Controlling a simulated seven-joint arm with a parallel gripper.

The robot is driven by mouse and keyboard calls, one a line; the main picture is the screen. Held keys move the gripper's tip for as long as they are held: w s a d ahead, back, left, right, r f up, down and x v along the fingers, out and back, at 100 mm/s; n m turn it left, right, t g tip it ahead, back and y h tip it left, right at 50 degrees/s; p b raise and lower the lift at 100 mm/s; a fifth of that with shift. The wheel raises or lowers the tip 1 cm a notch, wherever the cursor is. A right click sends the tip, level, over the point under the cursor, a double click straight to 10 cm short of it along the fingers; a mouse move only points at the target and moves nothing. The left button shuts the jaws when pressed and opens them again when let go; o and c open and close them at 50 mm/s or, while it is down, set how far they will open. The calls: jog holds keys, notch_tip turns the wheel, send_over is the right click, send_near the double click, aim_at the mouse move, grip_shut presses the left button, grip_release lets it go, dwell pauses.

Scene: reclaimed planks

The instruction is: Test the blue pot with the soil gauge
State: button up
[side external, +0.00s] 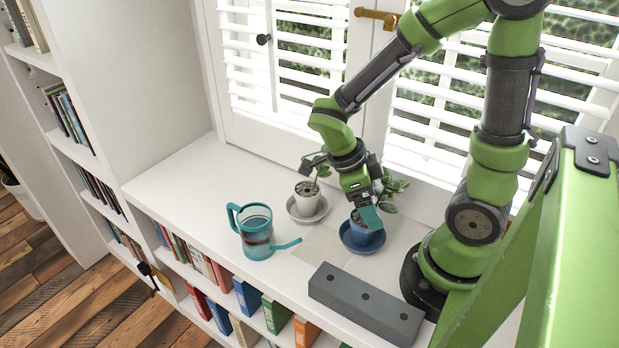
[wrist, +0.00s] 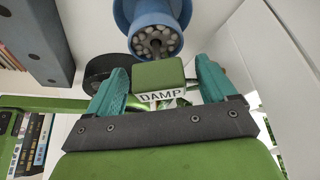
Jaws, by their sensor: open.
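The blue pot (side external: 358,236) stands on a blue saucer (side external: 346,246) on the white sill; its leafy plant is partly behind my gripper. In the wrist view, the blue pot (wrist: 133,27) shows pebbles and a brown stem. The soil gauge (wrist: 160,75) is a green block with a white label reading "DAMP". It sits between my teal fingers with a visible gap on each side, its head at the pot's near edge. Its probe tip is hidden. My gripper (side external: 367,208) is open, low over the blue pot; the gauge cannot be made out in the side view.
A white pot (side external: 306,205) with a plant stands on a pale saucer, left of the blue pot. A teal watering can (side external: 257,232) is further left, spout toward the pots. A grey block with holes (side external: 364,305) lies at the front edge. Shuttered windows stand close behind.

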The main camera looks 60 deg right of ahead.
jog(key=v, duration=1.7)
jog(key=shift+s+r, duration=0.1)
notch_tip(320, 180, up, 9)
dwell(1.0)
